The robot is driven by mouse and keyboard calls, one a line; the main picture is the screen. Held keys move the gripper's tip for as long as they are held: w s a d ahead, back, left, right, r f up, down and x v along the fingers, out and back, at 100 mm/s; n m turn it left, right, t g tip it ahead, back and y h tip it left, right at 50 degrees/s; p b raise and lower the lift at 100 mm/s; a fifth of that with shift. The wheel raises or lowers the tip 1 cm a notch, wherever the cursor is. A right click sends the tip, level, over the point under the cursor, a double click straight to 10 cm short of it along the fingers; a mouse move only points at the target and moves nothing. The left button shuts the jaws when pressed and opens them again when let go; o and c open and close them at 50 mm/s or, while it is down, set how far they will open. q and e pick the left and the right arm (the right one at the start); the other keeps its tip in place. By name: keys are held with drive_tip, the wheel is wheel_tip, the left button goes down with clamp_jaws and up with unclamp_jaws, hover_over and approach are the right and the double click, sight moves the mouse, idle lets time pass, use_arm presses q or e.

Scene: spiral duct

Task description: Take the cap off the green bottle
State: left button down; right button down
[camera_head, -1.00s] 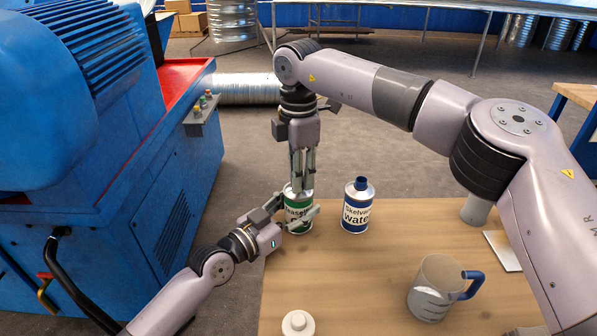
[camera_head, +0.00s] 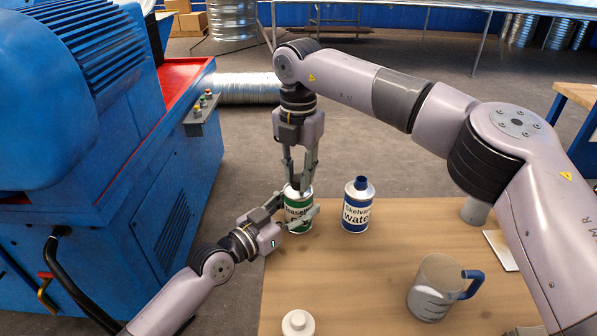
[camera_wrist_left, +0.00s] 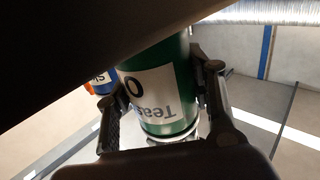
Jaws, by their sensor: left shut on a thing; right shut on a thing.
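The green bottle (camera_head: 304,226) with a white label stands upright at the table's far left edge. My left gripper (camera_head: 290,218) is shut around its body, one finger on each side. The left wrist view shows the green bottle (camera_wrist_left: 178,88) between the two fingers (camera_wrist_left: 160,105), its label upside down in that picture. My right gripper (camera_head: 299,187) points straight down from above, its fingertips at the top of the bottle and shut on the cap. The cap itself is hidden between those fingers.
A blue and white bottle (camera_head: 356,213) with a blue cap stands close to the right. A clear jug (camera_head: 425,287) with a blue handle stands at the front right, and a white lidded container (camera_head: 298,323) at the front edge. The table's middle (camera_head: 345,265) is clear.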

drive_tip(key=n, duration=1.3)
drive_tip(key=shift+n, duration=0.3)
drive_tip(key=n, duration=0.6)
drive_tip(key=shift+n, duration=0.3)
drive_tip(key=n, duration=0.4)
drive_tip(key=shift+r, duration=0.1)
drive_tip(key=n, duration=0.3)
drive_tip(key=shift+n, duration=0.4)
drive_tip(key=shift+r, duration=0.15)
drive_tip(key=shift+r, duration=0.95)
